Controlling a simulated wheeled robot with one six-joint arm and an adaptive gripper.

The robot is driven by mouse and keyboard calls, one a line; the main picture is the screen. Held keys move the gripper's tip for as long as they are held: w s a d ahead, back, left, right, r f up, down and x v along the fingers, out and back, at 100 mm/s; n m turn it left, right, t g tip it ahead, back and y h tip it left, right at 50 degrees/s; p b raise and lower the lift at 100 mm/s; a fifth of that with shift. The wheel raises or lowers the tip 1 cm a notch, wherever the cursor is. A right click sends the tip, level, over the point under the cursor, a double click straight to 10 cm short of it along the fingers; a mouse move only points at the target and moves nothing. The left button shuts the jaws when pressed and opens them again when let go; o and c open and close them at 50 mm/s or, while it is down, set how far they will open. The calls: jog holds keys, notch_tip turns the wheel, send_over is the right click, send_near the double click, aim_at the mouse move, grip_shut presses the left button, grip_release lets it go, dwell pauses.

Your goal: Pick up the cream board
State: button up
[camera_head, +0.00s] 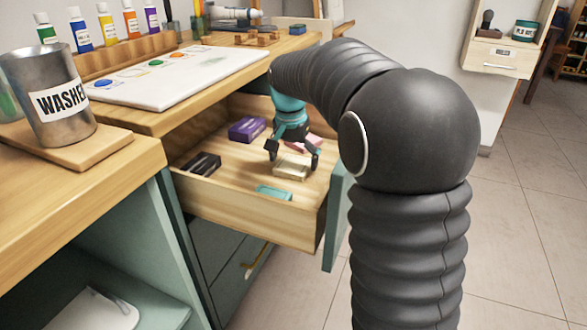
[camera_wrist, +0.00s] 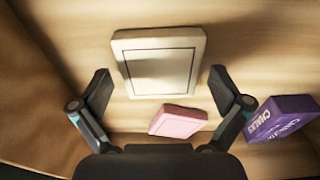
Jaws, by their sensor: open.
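The cream board (camera_wrist: 158,62) lies flat in the open wooden drawer, a pale block with a thin dark outline on its top. It also shows in the head view (camera_head: 292,167), partly below my fingers. My gripper (camera_wrist: 160,88) is open and empty, with one finger to each side of the board's near end in the wrist view. In the head view my gripper (camera_head: 291,160) reaches down into the drawer over the board. I cannot tell whether the fingertips touch the drawer floor.
In the drawer (camera_head: 240,205) lie a pink block (camera_wrist: 177,121) close to the cream board, a purple chalks box (camera_wrist: 284,117), a black box (camera_head: 202,164) and a teal block (camera_head: 274,193). The drawer walls stand around them. The worktop (camera_head: 150,122) overhangs the back.

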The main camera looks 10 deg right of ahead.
aim_at(293, 164)
jog(key=c, duration=1)
jog(key=shift+o, duration=0.2)
notch_tip(293, 164, up, 15)
jog(key=p, duration=0.6)
